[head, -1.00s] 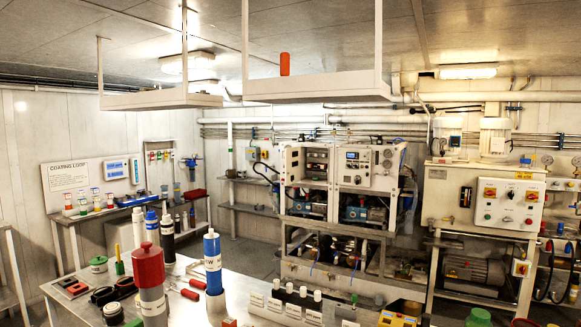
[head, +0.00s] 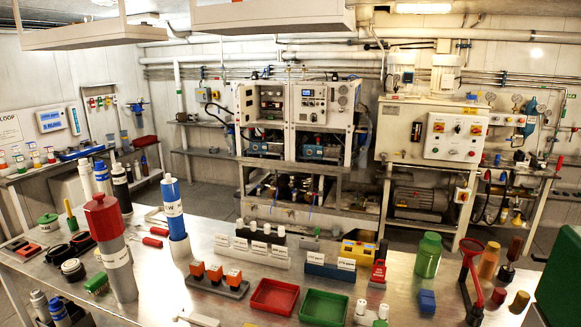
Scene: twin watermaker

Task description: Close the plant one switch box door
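Neither of my grippers shows in the head view. A light grey switch box (head: 455,135) with red, green and yellow-backed controls is on the front of the cream plant at the right. A smaller box with a red-and-yellow switch (head: 462,195) sits below it. A small grey box (head: 203,95) is on the back wall, left of the white-panelled plant (head: 321,105). No label tells which of these is the plant one switch box. I cannot make out a door standing open on any of them.
A long metal bench (head: 215,300) crosses the foreground, between me and the plants. On it stand a red-topped grey cylinder (head: 111,245), a blue cylinder (head: 173,210), a red tray (head: 273,297), a green tray (head: 323,308) and a green bottle (head: 428,256). Bare floor shows behind it.

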